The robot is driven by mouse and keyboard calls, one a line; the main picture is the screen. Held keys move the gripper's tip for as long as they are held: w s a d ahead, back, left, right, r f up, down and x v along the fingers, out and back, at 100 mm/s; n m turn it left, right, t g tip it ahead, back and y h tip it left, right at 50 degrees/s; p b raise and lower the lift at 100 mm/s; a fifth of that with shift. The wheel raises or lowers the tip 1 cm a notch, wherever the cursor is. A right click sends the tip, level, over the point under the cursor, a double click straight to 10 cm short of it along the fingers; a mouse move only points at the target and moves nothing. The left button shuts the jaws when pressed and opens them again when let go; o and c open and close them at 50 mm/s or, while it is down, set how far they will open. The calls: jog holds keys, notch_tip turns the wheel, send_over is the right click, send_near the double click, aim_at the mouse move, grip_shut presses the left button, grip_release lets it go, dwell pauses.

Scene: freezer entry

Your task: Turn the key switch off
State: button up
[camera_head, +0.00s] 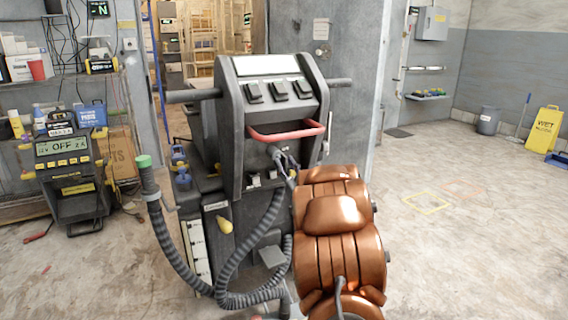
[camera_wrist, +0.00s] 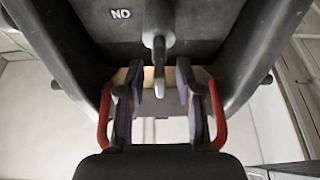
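The key switch (camera_wrist: 158,30) shows in the wrist view as a grey metal key on a round base in the dark panel. A white label beside it reads "NO" as pictured, which fits "ON" upside down. My gripper (camera_wrist: 159,80) is open, with one finger on each side of the key's lower end. Gaps show between the key and both fingers, so it is not gripped. In the head view my gripper (camera_head: 279,153) is at the front of the grey machine (camera_head: 232,130), just under its red bar (camera_head: 287,131). The key cannot be made out there.
The red bar's sides (camera_wrist: 105,115) flank my fingers closely in the wrist view. Ribbed hoses (camera_head: 240,240) hang at the machine's front left. A battery charger (camera_head: 66,165) reading "OFF" stands at left. Open floor (camera_head: 480,240) lies to the right.

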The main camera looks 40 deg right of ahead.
jog(key=v, duration=1)
jog(key=shift+s, duration=0.25)
jog(key=shift+f, duration=0.15)
jog(key=w+a+r+n+g+y+p, duration=0.1)
jog(key=w+a+r+g+p, duration=0.45)
jog(key=p, duration=0.35)
jog(key=s+a+r+g+p, duration=0.2)
jog(key=a+r+g+p, duration=0.25)
jog(key=a+p, duration=0.3)
jog(key=s+a+r+n+g+y+p, duration=0.1)
jog(key=s+a+r+g+p, duration=0.3)
jog(key=s+a, duration=0.5)
jog(key=s+a+r+g+y+p, duration=0.3)
jog(key=s+a+r+p, duration=0.4)
jog(key=s, duration=0.5)
jog(key=s+a+r+n+g+y+p, duration=0.1)
jog(key=s+a+r+g+p, duration=0.4)
jog(key=s+a, duration=0.6)
jog(key=shift+a+r+n+g+y+p, duration=0.3)
jog(key=shift+g+y+p, duration=0.25)
jog(key=shift+p, duration=0.65)
jog(key=shift+o, duration=0.3)
jog(key=shift+s+a, duration=0.1)
